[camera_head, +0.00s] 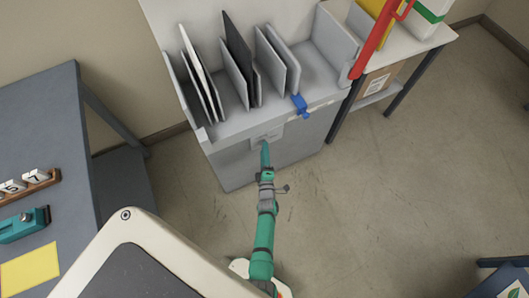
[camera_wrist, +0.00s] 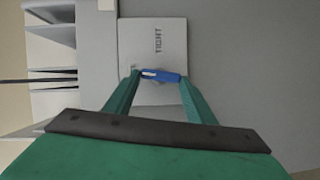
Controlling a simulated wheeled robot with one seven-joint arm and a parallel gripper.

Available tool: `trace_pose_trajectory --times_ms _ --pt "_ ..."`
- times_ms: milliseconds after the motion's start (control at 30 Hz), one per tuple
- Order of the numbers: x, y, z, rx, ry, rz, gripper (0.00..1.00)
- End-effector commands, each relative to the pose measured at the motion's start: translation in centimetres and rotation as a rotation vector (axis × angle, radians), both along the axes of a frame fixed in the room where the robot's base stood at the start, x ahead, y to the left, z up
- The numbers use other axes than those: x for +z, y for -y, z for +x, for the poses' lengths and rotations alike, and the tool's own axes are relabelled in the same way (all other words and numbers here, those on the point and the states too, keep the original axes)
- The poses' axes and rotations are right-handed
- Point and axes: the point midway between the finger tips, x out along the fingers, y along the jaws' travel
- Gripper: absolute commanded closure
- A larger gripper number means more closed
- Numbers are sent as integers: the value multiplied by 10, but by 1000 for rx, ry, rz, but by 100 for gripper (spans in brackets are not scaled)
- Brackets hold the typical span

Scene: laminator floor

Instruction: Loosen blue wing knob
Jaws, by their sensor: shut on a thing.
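The blue wing knob (camera_wrist: 163,76) shows in the wrist view between my fingertips. It lies roughly crosswise in the picture, with a pale mark near its left end. It sits on a light grey plate (camera_wrist: 152,32) marked TIGHT; other print on the plate is too blurred to read. My gripper (camera_wrist: 160,78) is shut on the knob, one green finger at each end. In the head view my gripper (camera_head: 264,144) reaches the plate (camera_head: 272,134) on the front of the grey machine (camera_head: 237,167). The knob is hidden there.
Upright panels (camera_head: 237,58) stand in slots on the machine. A blue part (camera_head: 300,106) sits on its front edge, right of my gripper. A red bar (camera_head: 377,42) rises at the right. A dark table (camera_head: 52,130) stands at the left.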

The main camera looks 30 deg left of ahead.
Motion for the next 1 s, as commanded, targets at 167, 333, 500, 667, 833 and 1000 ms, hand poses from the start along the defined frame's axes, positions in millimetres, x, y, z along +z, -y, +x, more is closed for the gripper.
trace_pose_trajectory --times_ms 167,333,500,667,833,1000 --pt "-2 2 0 -3 71 -44 72" --pt "-3 1 0 -2 120 -77 72" --pt "-4 2 0 -3 144 -92 72" --pt "-4 1 -1 -2 151 -97 72" --pt "-4 1 -1 -2 150 -98 72" --pt "-4 1 -1 -2 150 -98 33"
